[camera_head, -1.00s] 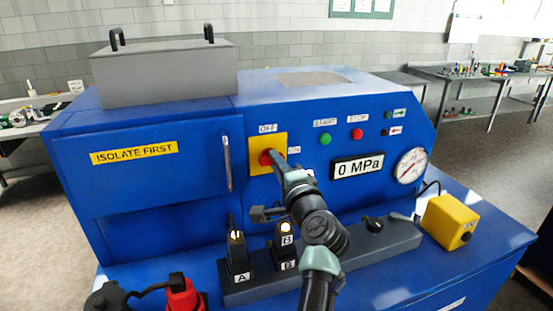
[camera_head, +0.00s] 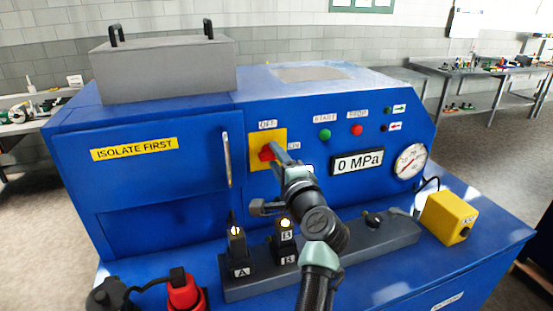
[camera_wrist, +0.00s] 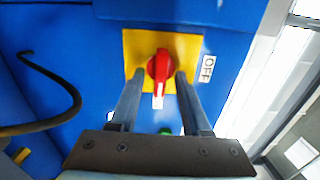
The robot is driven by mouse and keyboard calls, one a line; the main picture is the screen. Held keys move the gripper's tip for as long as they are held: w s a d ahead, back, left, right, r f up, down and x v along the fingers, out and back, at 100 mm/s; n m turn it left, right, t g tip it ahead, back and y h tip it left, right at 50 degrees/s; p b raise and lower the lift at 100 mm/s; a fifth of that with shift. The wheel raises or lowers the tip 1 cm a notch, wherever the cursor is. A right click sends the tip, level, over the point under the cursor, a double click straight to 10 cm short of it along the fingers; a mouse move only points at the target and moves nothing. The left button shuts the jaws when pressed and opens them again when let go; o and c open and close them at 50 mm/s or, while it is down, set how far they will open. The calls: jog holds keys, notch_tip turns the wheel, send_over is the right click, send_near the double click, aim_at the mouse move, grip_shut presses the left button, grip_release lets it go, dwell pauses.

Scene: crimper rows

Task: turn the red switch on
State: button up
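The red switch (camera_head: 266,153) is a rotary knob on a yellow plate (camera_head: 254,138) on the blue machine's front. In the head view an OFF label is above the plate and an ON label is to its right. In the wrist view the red knob (camera_wrist: 160,66) stands upright, its white mark at the lower end, away from the OFF label (camera_wrist: 208,69) at the right. My gripper (camera_wrist: 160,78) has one finger on each side of the knob, with small gaps apparent; contact is unclear. In the head view my gripper (camera_head: 274,154) partly hides the knob.
A green button (camera_head: 324,135), a red button (camera_head: 357,130), a 0 MPa display (camera_head: 357,162) and a gauge (camera_head: 411,161) are right of the switch. A vertical door handle (camera_head: 228,160) is close on the left. Plugs A (camera_head: 238,254) and B (camera_head: 284,238) stand below.

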jog(key=shift+s, duration=0.1)
jog(key=b+v, duration=0.2)
jog(key=v, duration=1.1)
jog(key=shift+r, duration=0.1)
jog(key=s+a+r+n+t+h, duration=0.1)
jog(key=s+r+n+t+h, duration=0.25)
jog(key=r, duration=0.65)
jog(key=s+a+r+n+t, duration=0.2)
jog(key=s+r+n, duration=0.3)
jog(key=r, duration=0.5)
jog(key=s+a+r+n+t+h, duration=0.2)
jog(key=s+r+n+t, duration=0.2)
jog(key=s+r, duration=0.7)
jog(key=shift+s+r+n+t, duration=0.3)
jog(key=shift+r+n+t, duration=0.05)
jog(key=shift+n, duration=0.7)
